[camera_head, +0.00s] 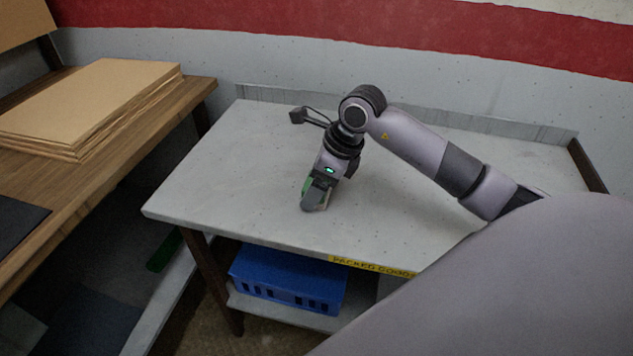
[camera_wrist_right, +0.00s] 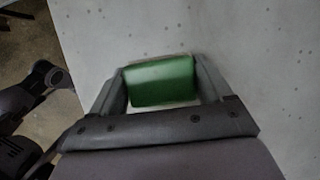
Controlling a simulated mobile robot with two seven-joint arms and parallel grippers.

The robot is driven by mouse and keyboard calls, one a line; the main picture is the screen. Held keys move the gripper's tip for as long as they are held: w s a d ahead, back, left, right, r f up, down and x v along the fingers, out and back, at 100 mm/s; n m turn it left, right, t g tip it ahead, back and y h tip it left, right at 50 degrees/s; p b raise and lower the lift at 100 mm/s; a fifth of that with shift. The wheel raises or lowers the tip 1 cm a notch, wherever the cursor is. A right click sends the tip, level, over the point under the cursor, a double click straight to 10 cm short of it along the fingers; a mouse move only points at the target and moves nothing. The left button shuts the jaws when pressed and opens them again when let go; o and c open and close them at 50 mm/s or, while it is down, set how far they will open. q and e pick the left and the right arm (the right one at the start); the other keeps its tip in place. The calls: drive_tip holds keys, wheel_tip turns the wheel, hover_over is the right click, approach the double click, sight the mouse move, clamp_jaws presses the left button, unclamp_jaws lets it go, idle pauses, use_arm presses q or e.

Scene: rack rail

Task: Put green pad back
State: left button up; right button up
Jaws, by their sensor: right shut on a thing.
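My right gripper (camera_head: 318,199) points down at the grey table (camera_head: 230,190), left of its middle. It is shut on the green pad (camera_wrist_right: 162,82), which fills the space between the two fingers in the right wrist view. In the head view only a sliver of the pad (camera_head: 307,185) shows beside the fingers. The right gripper also shows in the right wrist view (camera_wrist_right: 160,85). The pad is at or just above the tabletop; I cannot tell whether it touches. My left gripper is not in view.
The tabletop around the gripper is clear. A blue crate (camera_head: 288,278) sits on the shelf below, and a yellow label (camera_head: 371,266) marks the front edge. A wooden bench (camera_head: 150,118) with stacked cardboard (camera_head: 90,100) stands left. A dark green object (camera_head: 164,251) lies low between them.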

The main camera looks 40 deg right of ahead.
drive_tip(key=shift+f, duration=0.2)
drive_tip(key=o, duration=0.9)
drive_tip(key=shift+r, duration=0.1)
drive_tip(key=shift+r, duration=0.3)
drive_tip(key=v, duration=1.1)
drive_tip(key=shift+s+d+r, duration=0.1)
drive_tip(key=shift+s+r, duration=0.05)
drive_tip(key=shift+r, duration=0.15)
